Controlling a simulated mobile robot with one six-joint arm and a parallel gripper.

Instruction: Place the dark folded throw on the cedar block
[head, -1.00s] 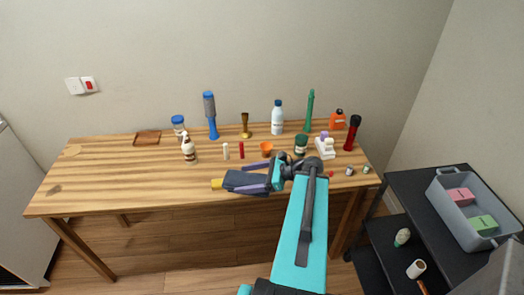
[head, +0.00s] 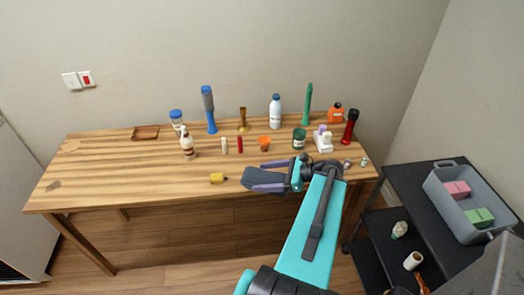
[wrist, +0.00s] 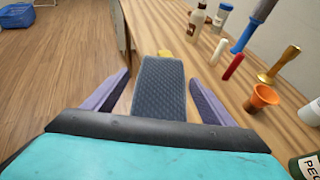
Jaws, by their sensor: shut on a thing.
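The dark folded throw (head: 266,180) is a blue-grey padded slab between the lavender fingers of my gripper (head: 258,176), over the front right of the wooden table. In the wrist view the throw (wrist: 160,88) points away from my gripper (wrist: 160,78), with a finger on each side. My gripper is shut on it. The throw's underside is hidden, so its height above the table is hard to tell. A flat brown wooden piece (head: 146,132), possibly the cedar block, lies at the table's back left, with nothing seen on it.
A small yellow object (head: 217,178) lies left of the throw. White and red sticks (head: 240,145), an orange cup (head: 264,143) and a pump bottle (head: 188,146) stand behind. Tall bottles line the back. The table's left half (head: 100,180) is mostly clear. A dark cart (head: 400,185) stands right.

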